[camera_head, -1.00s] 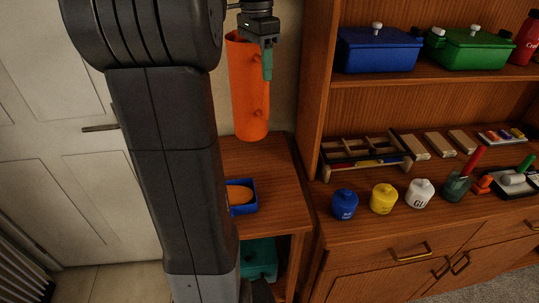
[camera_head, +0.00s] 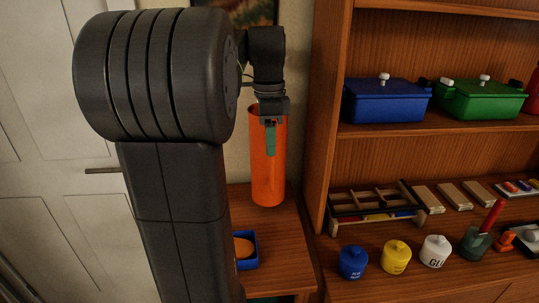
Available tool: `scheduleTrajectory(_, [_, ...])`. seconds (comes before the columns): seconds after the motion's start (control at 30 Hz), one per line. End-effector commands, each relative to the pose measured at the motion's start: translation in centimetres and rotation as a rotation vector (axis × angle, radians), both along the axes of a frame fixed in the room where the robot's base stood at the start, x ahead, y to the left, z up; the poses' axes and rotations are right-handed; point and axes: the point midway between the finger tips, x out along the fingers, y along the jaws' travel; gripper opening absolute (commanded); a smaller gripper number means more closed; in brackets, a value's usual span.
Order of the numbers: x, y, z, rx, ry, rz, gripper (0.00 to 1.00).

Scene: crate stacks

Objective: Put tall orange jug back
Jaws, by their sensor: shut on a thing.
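The tall orange jug (camera_head: 267,175) is upright, its lower end at or just above the back of the small wooden side table (camera_head: 282,240); I cannot tell whether it touches. My gripper (camera_head: 270,140) points down at the jug's rim and is shut on it, with one green-tipped finger showing on the near side of its wall. The other finger is hidden. My arm covers the left part of the view.
A blue tray (camera_head: 247,262) with an orange thing in it sits on the side table's front left. A wooden cabinet stands close on the right, with a blue box (camera_head: 386,102), a green box (camera_head: 482,102), a wooden rack (camera_head: 378,205) and several small pots. A white door (camera_head: 95,130) is at left.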

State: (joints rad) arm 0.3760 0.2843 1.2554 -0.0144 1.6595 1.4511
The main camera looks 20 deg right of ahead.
Motion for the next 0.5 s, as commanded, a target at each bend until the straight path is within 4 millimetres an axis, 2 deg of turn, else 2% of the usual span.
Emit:
scheduleTrajectory(0.3, [0.0,0.0,-3.3,-0.001,-0.001,0.001,0.0])
scheduleTrajectory(0.5, [0.0,0.0,-3.5,-0.002,-0.004,0.001,0.0])
